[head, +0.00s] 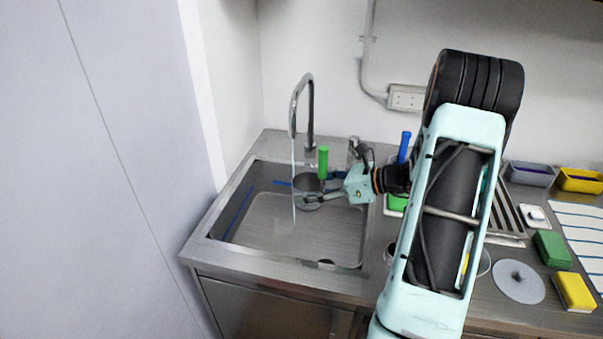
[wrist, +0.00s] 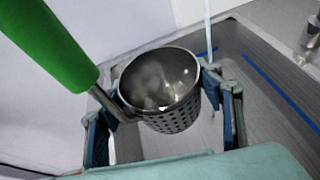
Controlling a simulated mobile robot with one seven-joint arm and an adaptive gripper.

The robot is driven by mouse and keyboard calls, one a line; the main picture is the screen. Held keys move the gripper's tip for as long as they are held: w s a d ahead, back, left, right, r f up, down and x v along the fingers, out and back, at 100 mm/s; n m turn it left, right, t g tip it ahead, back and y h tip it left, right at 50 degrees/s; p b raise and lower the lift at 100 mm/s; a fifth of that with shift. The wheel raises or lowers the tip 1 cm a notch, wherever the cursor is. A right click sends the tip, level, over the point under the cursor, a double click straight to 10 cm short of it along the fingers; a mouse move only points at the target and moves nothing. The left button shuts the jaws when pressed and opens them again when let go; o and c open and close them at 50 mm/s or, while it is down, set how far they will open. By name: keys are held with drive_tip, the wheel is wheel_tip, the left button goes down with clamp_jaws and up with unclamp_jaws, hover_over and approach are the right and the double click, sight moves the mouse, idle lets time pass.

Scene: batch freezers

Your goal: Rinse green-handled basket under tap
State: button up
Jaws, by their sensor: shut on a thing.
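The green-handled basket (head: 308,184) is a small perforated metal cup, held over the sink (head: 285,232). Its green handle (head: 323,162) points up. In the wrist view the basket (wrist: 172,118) sits between the fingers of my gripper (wrist: 165,100), with its mouth up and handle (wrist: 48,38) at the upper left. My gripper (head: 325,193) is shut on the basket's body. The tap (head: 309,90) is running. Its thin water stream (head: 293,175) falls at the basket's left in the head view; in the wrist view the stream (wrist: 207,30) passes behind the basket's right rim.
A blue-handled tool (head: 404,147) stands upright right of the sink. Green (head: 551,249) and yellow (head: 574,291) sponges, a grey disc (head: 519,281), and grey (head: 530,174) and yellow (head: 580,180) trays lie on the right counter. A tall pale panel (head: 110,170) borders the left.

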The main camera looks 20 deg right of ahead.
drive_tip(key=shift+s+r+p, duration=0.35)
drive_tip(key=shift+s+r, duration=0.05)
drive_tip(key=shift+r, duration=0.05)
drive_tip(key=s+r+p, duration=0.1)
drive_tip(key=s, duration=0.1)
drive_tip(key=s+a+r+p, duration=0.1)
drive_tip(key=s+r, duration=0.1)
idle(0.8)
